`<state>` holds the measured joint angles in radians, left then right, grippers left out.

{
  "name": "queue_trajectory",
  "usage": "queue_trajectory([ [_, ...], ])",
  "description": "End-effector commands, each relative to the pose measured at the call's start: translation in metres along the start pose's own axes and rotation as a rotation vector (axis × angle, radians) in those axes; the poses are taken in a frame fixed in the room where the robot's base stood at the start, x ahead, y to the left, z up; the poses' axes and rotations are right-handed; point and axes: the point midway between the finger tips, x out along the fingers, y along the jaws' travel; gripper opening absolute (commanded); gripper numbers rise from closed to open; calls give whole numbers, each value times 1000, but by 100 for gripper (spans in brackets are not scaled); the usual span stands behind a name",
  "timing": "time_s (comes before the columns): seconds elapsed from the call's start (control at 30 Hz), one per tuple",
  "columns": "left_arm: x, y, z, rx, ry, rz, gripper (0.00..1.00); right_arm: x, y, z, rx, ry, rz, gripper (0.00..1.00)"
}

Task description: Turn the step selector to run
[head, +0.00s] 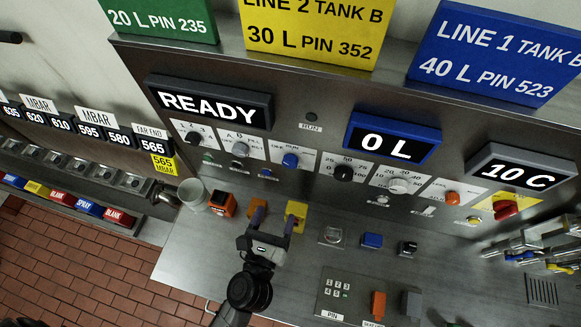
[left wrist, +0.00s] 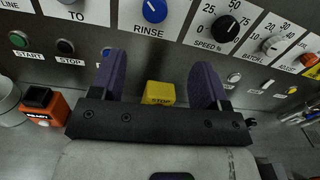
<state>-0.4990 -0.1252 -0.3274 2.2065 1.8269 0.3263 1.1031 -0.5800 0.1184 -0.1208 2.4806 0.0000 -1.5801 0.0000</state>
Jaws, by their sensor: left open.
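A blue knob (head: 290,160) sits on a white plate on the panel, with small lettering that seems to read OFF and RUN. In the left wrist view the blue knob (left wrist: 154,10) shows at the top edge, with RINSE printed under it. I take it for the step selector; its exact pointing is too small to tell. My left gripper (head: 272,217) is open and empty over the console shelf, below and apart from the knob. Its purple fingers (left wrist: 160,82) point toward the panel, with a yellow STOP block (left wrist: 158,93) showing between them. My right gripper is not seen.
Other knobs flank the blue one, including a black speed knob (head: 343,170). A white cup (head: 192,193) and an orange device (head: 222,204) stand to the left on the shelf. Buttons and a keypad (head: 338,288) lie to the right. Metal fittings (head: 530,245) crowd the far right.

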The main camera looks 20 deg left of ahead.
Motion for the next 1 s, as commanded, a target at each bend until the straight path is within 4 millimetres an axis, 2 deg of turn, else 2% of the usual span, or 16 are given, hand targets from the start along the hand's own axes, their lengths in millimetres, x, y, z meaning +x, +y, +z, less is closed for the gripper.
queue_trajectory([
  [0.1, 0, 5, -2, -81, 15, 34, 69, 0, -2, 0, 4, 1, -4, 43],
  [0.27, 8, 5, 0, -120, 11, 32, 69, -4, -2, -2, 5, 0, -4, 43],
  [0.37, 22, 5, 1, -120, 9, 31, 69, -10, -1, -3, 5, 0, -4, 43],
  [0.7, 85, 7, 1, -119, 8, 30, 69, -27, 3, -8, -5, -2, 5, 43],
  [1.0, 124, 8, -2, -117, 10, 29, 69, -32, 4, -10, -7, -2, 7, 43],
])
